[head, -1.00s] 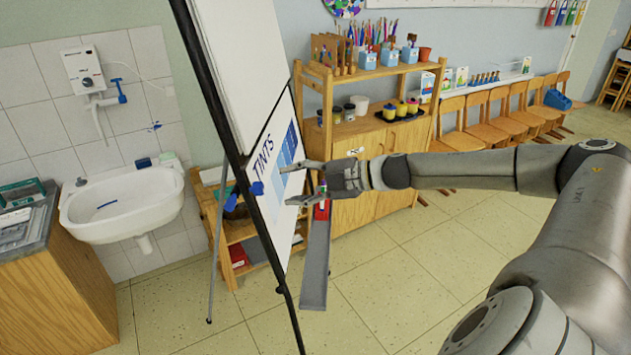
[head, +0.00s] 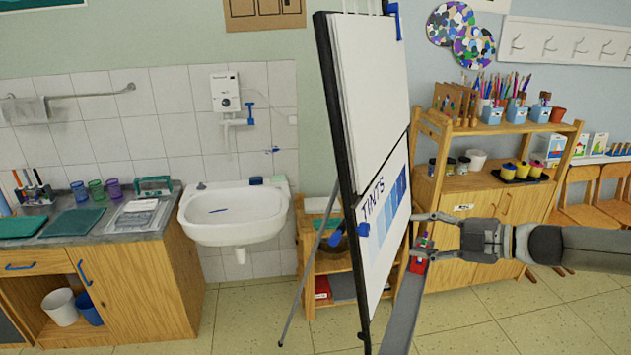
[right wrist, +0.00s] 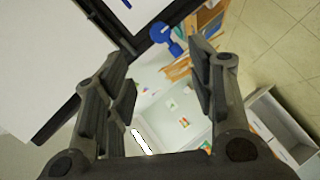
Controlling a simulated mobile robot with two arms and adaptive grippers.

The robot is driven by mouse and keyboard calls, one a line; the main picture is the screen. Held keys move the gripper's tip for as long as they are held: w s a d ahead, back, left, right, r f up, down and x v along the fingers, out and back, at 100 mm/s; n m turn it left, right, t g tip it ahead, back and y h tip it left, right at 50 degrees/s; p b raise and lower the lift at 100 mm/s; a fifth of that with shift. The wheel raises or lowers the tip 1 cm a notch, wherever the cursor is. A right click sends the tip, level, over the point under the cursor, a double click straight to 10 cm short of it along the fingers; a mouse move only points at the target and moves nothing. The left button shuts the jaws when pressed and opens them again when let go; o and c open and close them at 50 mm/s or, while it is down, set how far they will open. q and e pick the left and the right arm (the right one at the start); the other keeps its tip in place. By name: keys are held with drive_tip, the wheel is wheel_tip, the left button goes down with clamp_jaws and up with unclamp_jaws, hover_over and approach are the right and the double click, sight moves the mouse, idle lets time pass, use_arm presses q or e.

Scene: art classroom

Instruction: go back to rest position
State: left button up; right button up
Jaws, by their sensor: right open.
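My right gripper (head: 425,238) reaches in from the right in the head view, beside the right face of the easel (head: 342,130) and just above its ledge. Its fingers point left, toward the sheet marked TINTS (head: 383,215). In the right wrist view the right gripper (right wrist: 158,85) has its two fingers wide apart with nothing between them. A small red thing (head: 419,262) shows at the ledge below the fingers. My left gripper is in neither view.
The easel's grey ledge (head: 402,315) sticks out below my right gripper. A wooden shelf (head: 470,190) with pots and brushes stands behind my arm. A sink (head: 232,215) and counter (head: 150,215) are at left. Wooden chairs (head: 590,205) stand at right. Some floor in front is clear.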

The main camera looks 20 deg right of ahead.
drive_tip(key=s+a+f+m+g+h, duration=0.1)
drive_tip(key=s+a+f+m+h, duration=0.3)
drive_tip(key=a+f, duration=0.8)
drive_tip(key=s+a+f+m+g, duration=0.1)
drive_tip(key=s+a+f+m, duration=0.3)
drive_tip(key=a+f, duration=0.75)
drive_tip(key=s+f+m+g+h, duration=0.3)
drive_tip(key=s+m+g, duration=0.55)
drive_tip(key=s, duration=0.75)
wheel_tip(320, 180, down, 35)
drive_tip(key=s+b, duration=0.2)
drive_tip(key=b, duration=0.6)
drive_tip(key=s+d+f+b, duration=0.1)
drive_tip(key=s+f+b, duration=0.2)
drive_tip(key=s+f, duration=0.5)
drive_tip(key=s+d+f+b, duration=0.2)
drive_tip(key=s+f, duration=0.6)
drive_tip(key=f, duration=0.5)
drive_tip(key=shift+f+g+h+b, duration=0.3)
drive_tip(key=shift+f+g+b, duration=0.05)
drive_tip(key=shift+b, duration=0.4)
